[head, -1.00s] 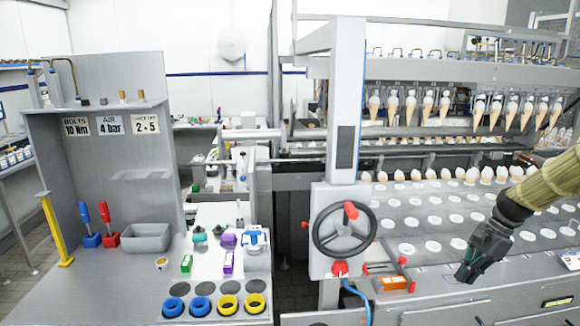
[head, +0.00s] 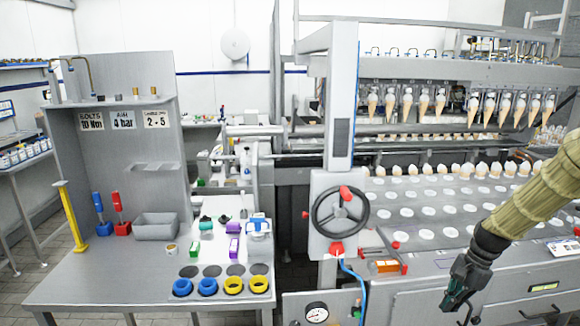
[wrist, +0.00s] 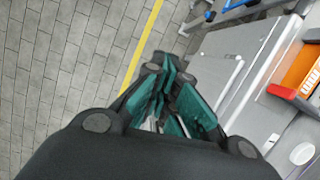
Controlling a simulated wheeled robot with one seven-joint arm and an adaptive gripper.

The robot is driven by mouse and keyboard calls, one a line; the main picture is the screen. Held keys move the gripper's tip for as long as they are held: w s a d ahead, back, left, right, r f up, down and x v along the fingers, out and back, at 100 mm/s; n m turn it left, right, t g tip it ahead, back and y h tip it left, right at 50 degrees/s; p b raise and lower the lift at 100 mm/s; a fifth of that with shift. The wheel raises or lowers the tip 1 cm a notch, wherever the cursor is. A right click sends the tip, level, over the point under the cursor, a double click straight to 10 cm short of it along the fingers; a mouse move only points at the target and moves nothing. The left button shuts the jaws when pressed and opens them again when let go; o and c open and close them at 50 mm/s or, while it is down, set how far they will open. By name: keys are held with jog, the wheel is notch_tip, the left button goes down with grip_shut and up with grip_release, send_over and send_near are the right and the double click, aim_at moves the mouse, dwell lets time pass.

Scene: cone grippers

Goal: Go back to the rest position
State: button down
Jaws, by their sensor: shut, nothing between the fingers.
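My gripper (head: 461,302) is at the lower right in the head view, pointing down in front of the ice cream cone machine (head: 440,215). Its dark fingers with green pads are shut and empty. In the wrist view my gripper (wrist: 165,110) hangs over the grey paved floor (wrist: 70,60), with the machine's front panel to its right. My arm, in a tan sleeve, comes in from the right edge.
A grey workbench (head: 110,290) at left carries yellow and blue rings, screwdrivers and a bin. A handwheel (head: 340,210) and an orange box (head: 384,266) are left of my gripper. A pressure gauge (head: 316,312) sits low. A yellow floor line (wrist: 140,50) crosses the floor.

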jog(key=s+a+f+n+h, duration=0.1)
jog(key=s+a+f+n, duration=0.1)
jog(key=s+a+f, duration=0.4)
jog(key=s+a+f+n+h, duration=0.1)
jog(key=s+a+f+n, duration=0.15)
jog(key=f, duration=0.55)
jog(key=s+a+f+n+h, duration=0.1)
jog(key=s+a+f+n, duration=0.15)
jog(key=s+f, duration=0.4)
jog(key=s+a+f+n, duration=0.2)
jog(key=s+a+f, duration=0.1)
jog(key=s, duration=0.4)
jog(key=s+a+f+n, duration=0.2)
jog(key=s+a+n, duration=0.1)
jog(key=s, duration=0.5)
jog(key=s+a+f+n, duration=0.2)
jog(key=s+a+f, duration=0.1)
jog(key=s, duration=0.5)
jog(key=shift+s+a+f+n, duration=0.25)
jog(key=shift+a+f+n, duration=0.15)
jog(key=shift+a, duration=0.35)
